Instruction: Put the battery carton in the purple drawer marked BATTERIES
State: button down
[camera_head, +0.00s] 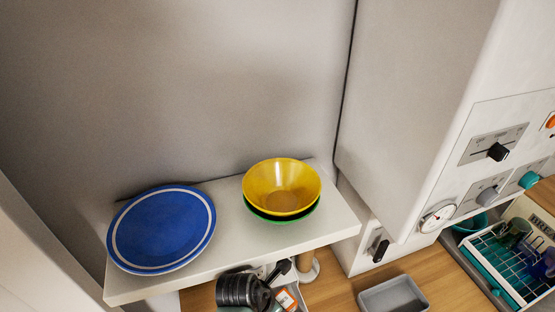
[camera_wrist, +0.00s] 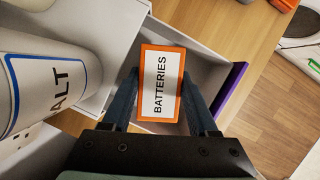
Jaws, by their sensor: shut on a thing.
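The battery carton (camera_wrist: 160,70) is orange with a white label reading BATTERIES. In the wrist view my gripper (camera_wrist: 161,90) is shut on it, with one dark finger on each side. The carton is over or inside an open pale drawer (camera_wrist: 212,72) with a purple front (camera_wrist: 231,90); I cannot tell how deep it sits or whether it touches the drawer's floor. The drawer's marking is not readable. In the head view a bit of the orange and white carton (camera_head: 287,301) shows beside my dark wrist, low in the picture.
A white shelf (camera_head: 225,243) above holds a blue plate (camera_head: 162,229) and a yellow bowl (camera_head: 281,187) on a green one. A SALT canister (camera_wrist: 50,85) stands left of the drawer in the wrist view. A grey tray (camera_head: 393,296) and a dish rack (camera_head: 505,265) are at the right.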

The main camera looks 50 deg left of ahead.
jog(key=shift+f, duration=0.5)
jog(key=shift+f, duration=0.1)
jog(key=shift+c, duration=2.2)
grip_release()
